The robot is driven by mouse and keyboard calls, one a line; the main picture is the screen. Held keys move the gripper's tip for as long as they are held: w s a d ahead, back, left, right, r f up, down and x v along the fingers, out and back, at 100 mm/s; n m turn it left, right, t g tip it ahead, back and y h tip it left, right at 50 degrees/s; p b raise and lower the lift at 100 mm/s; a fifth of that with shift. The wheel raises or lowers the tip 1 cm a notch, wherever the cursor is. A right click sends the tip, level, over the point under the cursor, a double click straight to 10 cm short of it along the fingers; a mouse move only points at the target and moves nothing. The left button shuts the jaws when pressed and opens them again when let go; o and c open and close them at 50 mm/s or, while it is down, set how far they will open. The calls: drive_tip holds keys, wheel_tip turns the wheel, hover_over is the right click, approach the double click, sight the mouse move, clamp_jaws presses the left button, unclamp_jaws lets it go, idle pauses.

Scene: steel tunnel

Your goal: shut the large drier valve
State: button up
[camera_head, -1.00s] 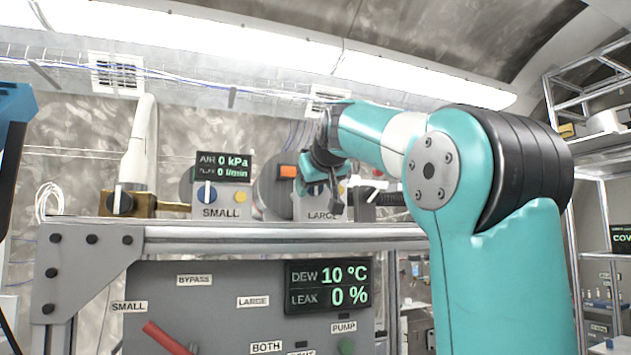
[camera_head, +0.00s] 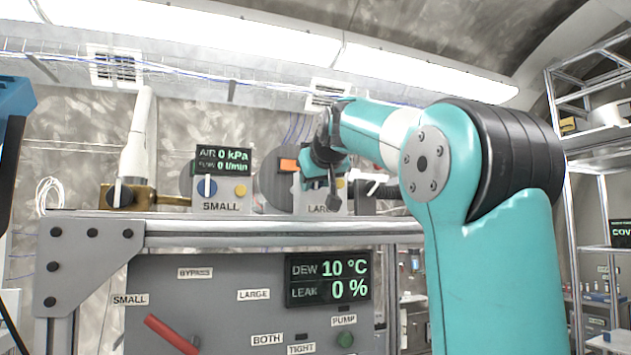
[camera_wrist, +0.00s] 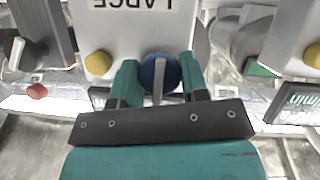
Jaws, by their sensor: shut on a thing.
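The unit labelled LARGE (camera_wrist: 140,30) stands on the bench top and appears upside down in the wrist view. It has a round blue knob (camera_wrist: 158,72) with a pale upright bar across it, and a yellow button (camera_wrist: 98,63). My gripper (camera_wrist: 158,80) has one finger on each side of the blue knob and is shut on it. In the head view my gripper (camera_head: 322,182) is in front of the LARGE unit (camera_head: 306,205) and hides its knob.
The SMALL unit (camera_head: 220,204) with its blue knob stands to the left. A grey box with a pale lever (camera_head: 376,186) stands close on the right. Below is a panel (camera_head: 215,310) with a red lever (camera_head: 170,334). Metal shelves (camera_head: 592,150) stand at right.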

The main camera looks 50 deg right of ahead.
drive_tip(key=shift+s+d+r+m+t+y, duration=0.1)
drive_tip(key=shift+m+t+y, duration=0.15)
drive_tip(key=shift+m, duration=0.35)
drive_tip(key=shift+d+r+m+t+y, duration=0.15)
drive_tip(key=shift+m+y, duration=0.2)
drive_tip(key=shift+m, duration=0.25)
drive_tip(key=shift+a+f+m+t+y+p, duration=0.1)
drive_tip(key=shift+m+t+y+p, duration=0.6)
drive_tip(key=shift+m+p, duration=0.45)
drive_tip(key=o, duration=0.9)
drive_tip(key=shift+f, duration=0.1)
drive_tip(key=shift+o, duration=0.2)
drive_tip(key=v, duration=1.7)
drive_tip(key=shift+r+p, duration=0.35)
drive_tip(key=shift+p, duration=0.1)
drive_tip(key=shift+s, duration=0.1)
